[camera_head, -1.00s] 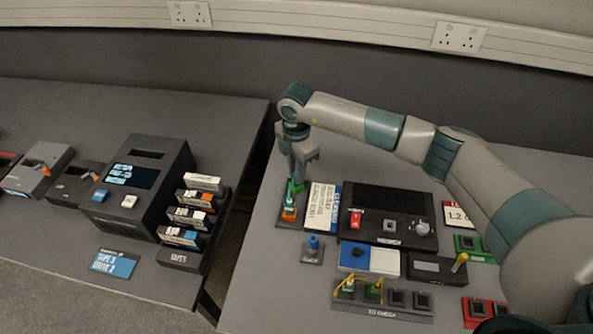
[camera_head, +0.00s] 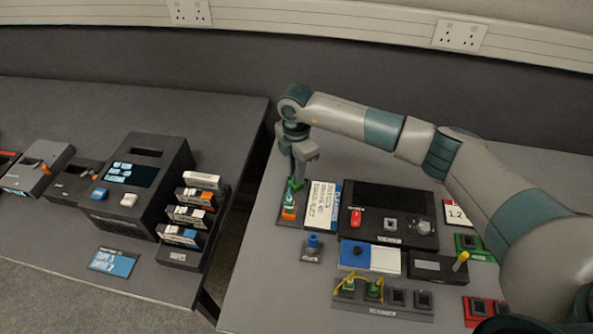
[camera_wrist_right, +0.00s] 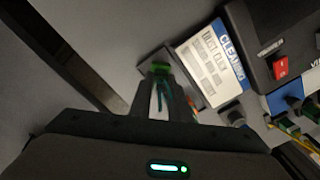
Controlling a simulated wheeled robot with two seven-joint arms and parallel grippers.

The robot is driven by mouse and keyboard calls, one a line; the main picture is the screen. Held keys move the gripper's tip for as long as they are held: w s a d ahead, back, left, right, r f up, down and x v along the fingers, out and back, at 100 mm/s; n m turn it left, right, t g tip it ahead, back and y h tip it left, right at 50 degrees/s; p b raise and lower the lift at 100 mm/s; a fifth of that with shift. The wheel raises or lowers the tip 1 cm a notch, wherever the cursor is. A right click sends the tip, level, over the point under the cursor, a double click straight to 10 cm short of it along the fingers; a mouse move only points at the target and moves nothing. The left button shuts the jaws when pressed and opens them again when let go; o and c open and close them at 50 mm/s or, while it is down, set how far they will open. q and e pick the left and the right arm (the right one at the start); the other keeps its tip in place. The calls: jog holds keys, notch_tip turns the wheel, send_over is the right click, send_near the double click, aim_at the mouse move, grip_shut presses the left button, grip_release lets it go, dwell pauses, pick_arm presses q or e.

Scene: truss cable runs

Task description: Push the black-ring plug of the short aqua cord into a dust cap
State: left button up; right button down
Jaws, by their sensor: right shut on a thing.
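My right gripper (camera_head: 297,180) points down over a small dark holder (camera_head: 291,222) at the left edge of the right table. It is shut on a small green plug (camera_head: 296,186). A teal-aqua cord (camera_wrist_right: 164,98) shows between the fingers in the right wrist view, with the green plug (camera_wrist_right: 160,68) at their tips. An orange part (camera_head: 289,212) sits in the holder just below the plug. I cannot tell whether the plug touches or enters it. The plug's ring colour and the dust cap are too small or hidden to make out. My left gripper is out of view.
A cleaning label card (camera_head: 322,207) lies close beside the holder. A black device (camera_head: 388,207) and a blue-and-white box (camera_head: 369,259) stand to the right. A small block with a blue knob (camera_head: 313,247) stands in front. A gap separates the left table (camera_head: 60,240).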

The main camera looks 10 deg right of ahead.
dwell(0.5)
jog(key=c, duration=1.6)
grip_release()
jog(key=shift+r+p, duration=1.55)
jog(key=shift+r, duration=0.95)
jog(key=shift+r+p, duration=1.15)
jog(key=shift+r, duration=0.85)
